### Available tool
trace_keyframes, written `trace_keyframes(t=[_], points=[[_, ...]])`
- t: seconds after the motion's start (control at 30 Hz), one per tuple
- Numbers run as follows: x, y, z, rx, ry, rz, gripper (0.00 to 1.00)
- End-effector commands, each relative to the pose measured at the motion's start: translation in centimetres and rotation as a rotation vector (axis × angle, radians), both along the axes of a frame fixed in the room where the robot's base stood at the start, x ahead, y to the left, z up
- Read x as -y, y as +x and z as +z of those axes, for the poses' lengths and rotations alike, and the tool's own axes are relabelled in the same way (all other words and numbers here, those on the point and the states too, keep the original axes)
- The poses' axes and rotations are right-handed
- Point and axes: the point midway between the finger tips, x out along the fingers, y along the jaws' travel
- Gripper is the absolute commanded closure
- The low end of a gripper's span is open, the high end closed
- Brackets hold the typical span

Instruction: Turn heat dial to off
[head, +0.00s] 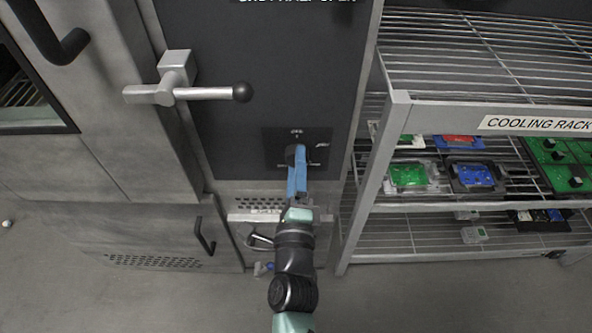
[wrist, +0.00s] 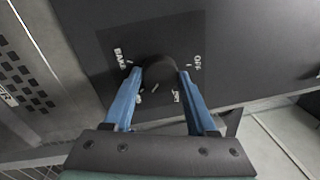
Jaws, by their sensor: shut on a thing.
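The heat dial (wrist: 158,70) is a round black knob on a dark panel (wrist: 95,35). In the wrist view, a BAKE label (wrist: 122,58) is left of it and an OFF label (wrist: 197,62) is right of it. My gripper (wrist: 158,82) has its two blue fingers on either side of the knob, shut on it. In the head view, my gripper (head: 298,155) reaches up to the panel, and the dial (head: 290,154) shows only partly beside the fingers. Which mark the dial points at cannot be told.
A grey lever handle (head: 200,93) with a black ball sticks out above left of the dial. A cooling rack (head: 400,150) with several trays of green, blue and red parts stands at the right. A vented ledge (head: 255,216) lies below the panel. Open floor (head: 450,295) is in front.

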Motion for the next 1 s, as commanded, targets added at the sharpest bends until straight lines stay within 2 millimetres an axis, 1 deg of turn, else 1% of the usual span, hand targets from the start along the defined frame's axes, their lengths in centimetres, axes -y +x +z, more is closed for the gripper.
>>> trace_keyframes(t=[0.03,1.0], points=[[0.04,-0.02,-0.32,0.001,-0.047,0.000,0.98],[0.23,0.00,-0.32,0.001,-0.967,0.000,0.98]])
